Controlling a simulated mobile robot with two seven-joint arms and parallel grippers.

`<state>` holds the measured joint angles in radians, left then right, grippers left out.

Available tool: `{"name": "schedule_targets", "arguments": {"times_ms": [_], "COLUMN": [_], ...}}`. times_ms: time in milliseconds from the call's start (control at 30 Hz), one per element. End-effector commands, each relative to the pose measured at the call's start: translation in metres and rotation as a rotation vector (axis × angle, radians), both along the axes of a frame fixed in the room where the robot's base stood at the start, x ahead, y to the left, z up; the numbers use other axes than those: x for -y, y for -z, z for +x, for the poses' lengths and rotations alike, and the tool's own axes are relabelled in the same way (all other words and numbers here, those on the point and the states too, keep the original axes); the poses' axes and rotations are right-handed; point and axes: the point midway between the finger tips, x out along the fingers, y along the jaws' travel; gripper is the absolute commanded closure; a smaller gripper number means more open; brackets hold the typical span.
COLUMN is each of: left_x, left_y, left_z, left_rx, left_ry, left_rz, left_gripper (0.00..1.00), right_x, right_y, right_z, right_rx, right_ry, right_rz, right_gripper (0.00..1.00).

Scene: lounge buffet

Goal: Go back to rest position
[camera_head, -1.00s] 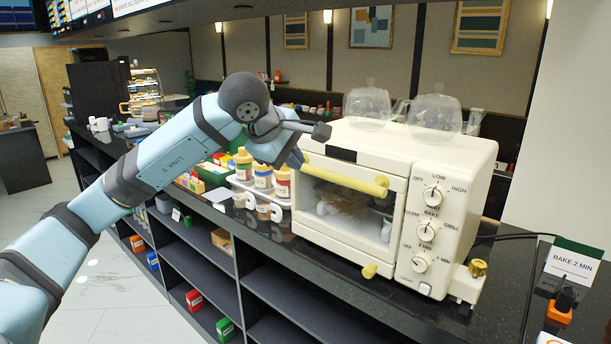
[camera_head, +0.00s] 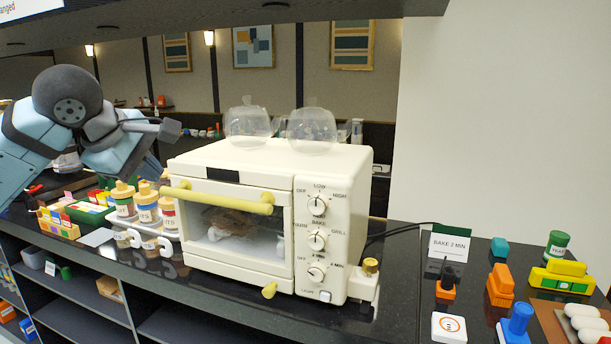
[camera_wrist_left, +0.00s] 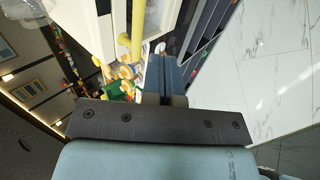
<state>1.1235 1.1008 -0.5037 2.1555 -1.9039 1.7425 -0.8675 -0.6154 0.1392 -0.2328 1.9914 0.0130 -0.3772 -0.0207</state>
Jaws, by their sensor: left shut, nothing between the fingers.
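My left arm comes in from the left in the head view. Its gripper (camera_head: 152,166) is at the upper left of the oven, close to the left end of the yellow door handle (camera_head: 225,198), and appears clear of it. In the left wrist view the blue fingers (camera_wrist_left: 166,75) are together and hold nothing. The cream oven (camera_head: 335,180) has its glass door closed, with a brownish item visible inside. My right gripper is in neither view.
Sauce bottles (camera_head: 147,205) and white cups stand left of the oven. Clear glass pots (camera_head: 312,128) sit on it. A "BAKE 2 MIN" card (camera_head: 450,243), coloured blocks and a green jar (camera_head: 557,245) are at right. Shelves run below the dark counter (camera_head: 395,300).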

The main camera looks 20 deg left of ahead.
Motion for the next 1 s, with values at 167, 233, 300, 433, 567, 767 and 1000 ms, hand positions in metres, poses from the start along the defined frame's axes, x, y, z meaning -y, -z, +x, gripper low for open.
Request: {"name": "schedule_targets", "arguments": {"times_ms": [167,233,300,433,567,767,1000], "left_x": [0.027,0.056,0.092,0.155,0.200,0.227,0.209], "left_y": [0.025,0.051,0.078,0.119,0.144,0.176,0.268], "left_z": [0.006,0.009,0.008,-0.005,-0.019,-0.023,-0.015], "left_rx": [-0.054,-0.119,-0.207,-0.408,-0.629,-0.986,-1.358], "left_ry": [0.068,0.131,0.194,0.256,0.218,-0.039,-0.709], "left_rz": [-0.109,-0.237,-0.420,-0.822,-1.248,-1.909,-2.636], "left_gripper": [1.00,1.00,1.00,1.00,1.00,1.00,1.00], "right_x": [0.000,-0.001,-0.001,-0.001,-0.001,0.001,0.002], "right_y": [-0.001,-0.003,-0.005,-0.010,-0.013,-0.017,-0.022], "right_z": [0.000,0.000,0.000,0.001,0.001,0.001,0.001], "right_rx": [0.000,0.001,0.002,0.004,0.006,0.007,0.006], "right_ry": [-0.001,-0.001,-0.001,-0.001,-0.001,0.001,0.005], "right_rz": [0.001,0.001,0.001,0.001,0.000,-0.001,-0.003], "right_gripper": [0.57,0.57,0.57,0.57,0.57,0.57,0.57]}}
